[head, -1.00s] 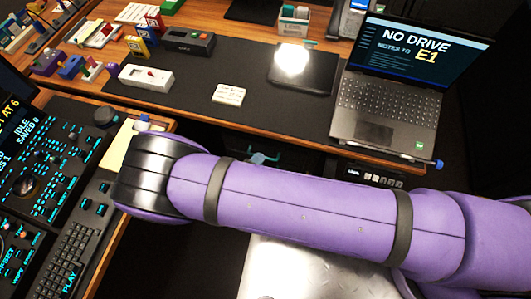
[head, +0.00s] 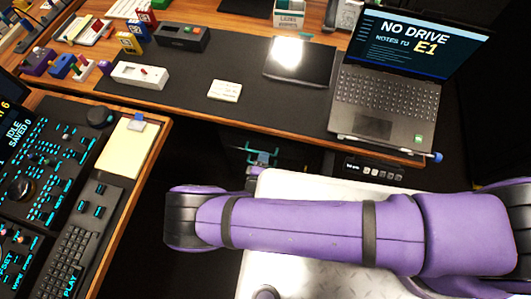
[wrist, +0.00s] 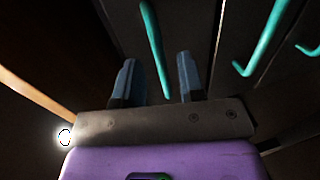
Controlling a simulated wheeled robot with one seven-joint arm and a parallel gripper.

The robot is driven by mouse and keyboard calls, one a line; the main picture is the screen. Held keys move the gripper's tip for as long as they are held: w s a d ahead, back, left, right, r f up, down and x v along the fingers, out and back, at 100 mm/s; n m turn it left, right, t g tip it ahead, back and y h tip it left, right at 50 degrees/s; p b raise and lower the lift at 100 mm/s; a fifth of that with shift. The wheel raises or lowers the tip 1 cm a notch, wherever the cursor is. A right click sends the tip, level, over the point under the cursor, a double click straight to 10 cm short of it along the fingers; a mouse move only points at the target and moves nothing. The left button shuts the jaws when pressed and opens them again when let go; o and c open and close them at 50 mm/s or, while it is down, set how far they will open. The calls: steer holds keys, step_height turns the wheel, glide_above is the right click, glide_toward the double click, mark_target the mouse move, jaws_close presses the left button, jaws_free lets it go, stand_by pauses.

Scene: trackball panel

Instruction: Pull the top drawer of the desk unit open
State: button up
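The desk unit stands in shadow under the desk, its drawer fronts (wrist: 190,28) dark in the wrist view. A teal handle (wrist: 154,45) is on the drawer front nearest the wooden edge at left, seemingly the top drawer. Two more teal handles (wrist: 264,42) (wrist: 309,49) lie to the right. My gripper (wrist: 156,60) is open, its two blue-grey fingers on either side of the first handle in the picture. Whether they touch it is unclear. In the head view a teal handle (head: 262,158) shows below the desk, and my purple arm hides much of the area nearer the camera.
The desk (head: 190,107) above carries a laptop (head: 385,105), a dark tablet (head: 300,62) and small devices. A console (head: 45,165) with a yellow notepad (head: 125,150) is at left. A pale metal surface (head: 300,185) lies behind and below my arm. A wooden edge (wrist: 35,95) borders the wrist view.

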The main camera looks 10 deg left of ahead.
steer(key=shift+x, duration=1.7)
jaws_close()
